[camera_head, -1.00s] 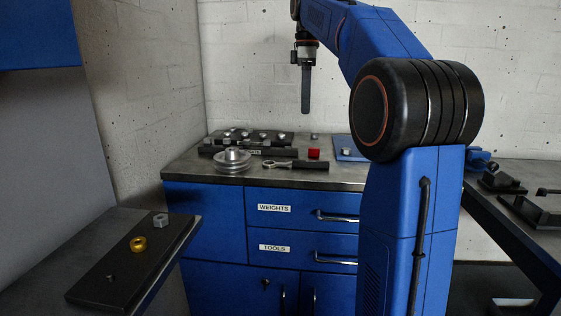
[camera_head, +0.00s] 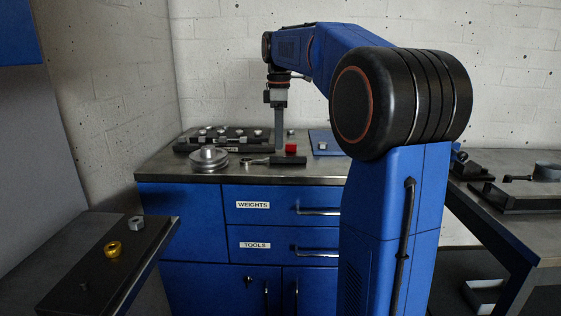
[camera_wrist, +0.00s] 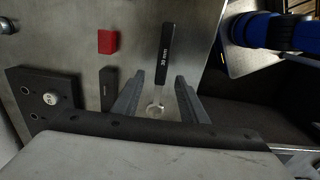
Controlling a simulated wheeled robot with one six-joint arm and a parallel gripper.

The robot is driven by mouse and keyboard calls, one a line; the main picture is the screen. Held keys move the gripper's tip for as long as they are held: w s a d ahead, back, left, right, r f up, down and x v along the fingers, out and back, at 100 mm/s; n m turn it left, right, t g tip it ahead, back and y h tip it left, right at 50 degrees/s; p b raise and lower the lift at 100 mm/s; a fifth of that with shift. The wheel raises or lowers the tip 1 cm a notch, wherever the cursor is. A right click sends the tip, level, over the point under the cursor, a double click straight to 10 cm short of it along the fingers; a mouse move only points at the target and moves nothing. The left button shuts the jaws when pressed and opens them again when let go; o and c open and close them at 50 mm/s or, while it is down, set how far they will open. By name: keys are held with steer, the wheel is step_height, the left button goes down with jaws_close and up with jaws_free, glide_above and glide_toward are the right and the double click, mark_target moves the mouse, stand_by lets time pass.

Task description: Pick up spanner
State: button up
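The spanner lies on the metal top of the blue cabinet. In the wrist view its black handle (camera_wrist: 165,52), marked 30 mm, points up and its silver end (camera_wrist: 156,107) lies between my fingers. My gripper (camera_wrist: 158,95) is open, with a finger on each side of the spanner. It also shows in the head view (camera_head: 279,148), pointing down just above the spanner. I cannot tell whether the fingers touch the cabinet top.
A silver pulley (camera_head: 209,158) stands left of the spanner. A blue mat (camera_head: 325,140) lies to the right. A side bench (camera_head: 60,262) at left holds a brass ring and nuts.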

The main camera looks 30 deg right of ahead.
mark_target(273, 160)
steer(key=shift+s+f, duration=0.15)
steer(key=shift+f, duration=1.15)
steer(key=shift+s+f, duration=0.1)
steer(key=shift+f, duration=1.15)
jaws_close()
